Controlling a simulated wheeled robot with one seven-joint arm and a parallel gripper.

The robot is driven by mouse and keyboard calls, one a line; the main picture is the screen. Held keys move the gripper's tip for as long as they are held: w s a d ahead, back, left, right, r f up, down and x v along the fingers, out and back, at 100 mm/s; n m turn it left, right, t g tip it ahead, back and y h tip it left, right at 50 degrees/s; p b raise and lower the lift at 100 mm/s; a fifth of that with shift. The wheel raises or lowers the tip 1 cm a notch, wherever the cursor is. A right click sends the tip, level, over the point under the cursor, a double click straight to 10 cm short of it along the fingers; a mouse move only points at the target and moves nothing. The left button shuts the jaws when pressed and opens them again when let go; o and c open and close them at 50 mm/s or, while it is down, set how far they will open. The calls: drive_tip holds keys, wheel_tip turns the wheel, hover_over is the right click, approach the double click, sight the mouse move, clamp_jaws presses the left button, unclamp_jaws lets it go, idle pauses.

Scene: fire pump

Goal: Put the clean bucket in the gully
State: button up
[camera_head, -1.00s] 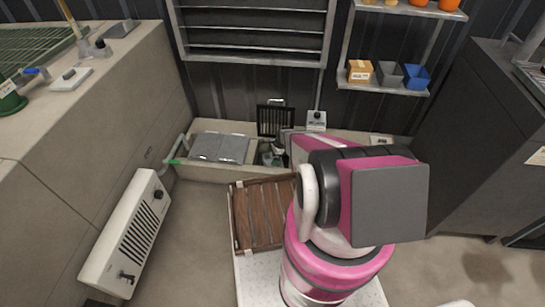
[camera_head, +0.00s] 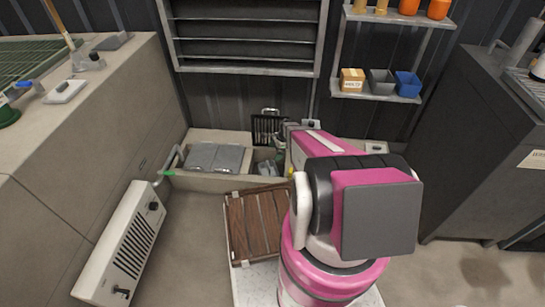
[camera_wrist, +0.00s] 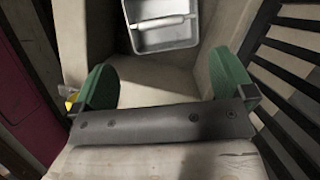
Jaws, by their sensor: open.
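A grey rectangular bucket (camera_wrist: 163,38) with a pale bar-like handle across it shows at the top of the wrist view. It appears to sit in the open part of the low pale gully (camera_head: 215,181) at the back wall, where a small grey shape (camera_head: 264,169) shows in the head view. My gripper (camera_wrist: 165,75) has two green fingers spread wide with nothing between them. The bucket lies beyond the fingertips, apart from them. In the head view my arm hides much of the gully's right part, and the gripper is mostly hidden.
Grey covers (camera_head: 215,157) lie on the gully's left part. A black grate (camera_head: 268,128) stands behind it. A brown slatted crate (camera_head: 256,225) stands in front, left of my arm. A white wall heater (camera_head: 122,243) is at left. Small bins (camera_head: 381,82) stand on the shelf.

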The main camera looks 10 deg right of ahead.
drive_tip(key=s+a+r+n+h, duration=0.1)
drive_tip(key=s+r+n, duration=0.4)
drive_tip(key=r, duration=0.6)
drive_tip(key=s+a+r+n+h, duration=0.2)
drive_tip(key=s+r+n, duration=0.4)
drive_tip(key=s+r, duration=0.3)
drive_tip(key=s+a+r+n+h, duration=0.1)
drive_tip(key=s+r+n, duration=0.5)
drive_tip(key=r, duration=0.7)
drive_tip(key=shift+s+a+h, duration=0.15)
drive_tip(key=shift+s+h, duration=0.15)
drive_tip(key=shift+s, duration=0.5)
drive_tip(key=shift+c, duration=0.3)
